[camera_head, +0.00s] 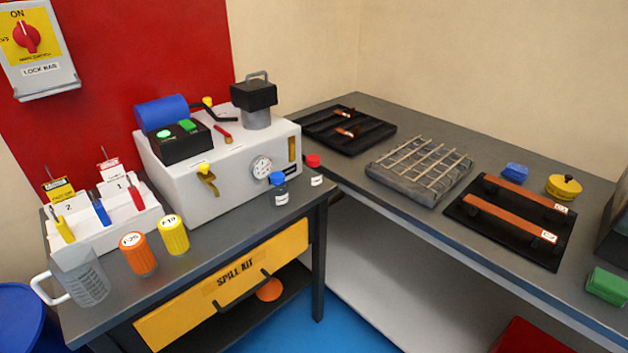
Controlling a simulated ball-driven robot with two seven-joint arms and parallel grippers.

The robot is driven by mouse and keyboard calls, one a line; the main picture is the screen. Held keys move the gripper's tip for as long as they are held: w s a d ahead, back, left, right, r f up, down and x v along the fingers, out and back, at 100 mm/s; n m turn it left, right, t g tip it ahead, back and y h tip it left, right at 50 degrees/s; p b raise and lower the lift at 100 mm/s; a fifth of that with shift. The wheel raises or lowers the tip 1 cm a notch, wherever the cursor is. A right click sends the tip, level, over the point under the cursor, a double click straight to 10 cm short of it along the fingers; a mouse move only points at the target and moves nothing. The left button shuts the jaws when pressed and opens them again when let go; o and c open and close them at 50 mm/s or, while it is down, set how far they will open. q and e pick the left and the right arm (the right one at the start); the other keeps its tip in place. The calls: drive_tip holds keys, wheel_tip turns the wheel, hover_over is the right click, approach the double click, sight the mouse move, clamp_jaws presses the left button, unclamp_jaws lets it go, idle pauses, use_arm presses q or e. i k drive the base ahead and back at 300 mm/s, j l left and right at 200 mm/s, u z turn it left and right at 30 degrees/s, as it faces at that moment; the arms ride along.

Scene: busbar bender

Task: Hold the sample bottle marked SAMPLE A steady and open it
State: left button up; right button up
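Two small sample bottles stand upright near the right end of the left bench, in front of the white machine. One bottle (280,196) has a grey body, a blue cap and a white label. The other bottle (316,178) has a red cap and a white label and stands just behind and to the right. Both caps are on. The label writing is too small to read, so I cannot tell which is SAMPLE A. Neither of my grippers is in view.
The white machine (222,170) with a round gauge stands behind the bottles. An orange jar (138,257), a yellow jar (174,238) and a clear jug (80,280) stand to the left. The bench (235,222) is bare in front of the bottles. The right bench holds trays.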

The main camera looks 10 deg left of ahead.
sight(313, 174)
drive_tip(key=i+l+u, duration=0.1)
drive_tip(key=i, duration=0.4)
drive_tip(key=i+l+u, duration=0.1)
drive_tip(key=i, duration=0.35)
drive_tip(key=l, duration=0.1)
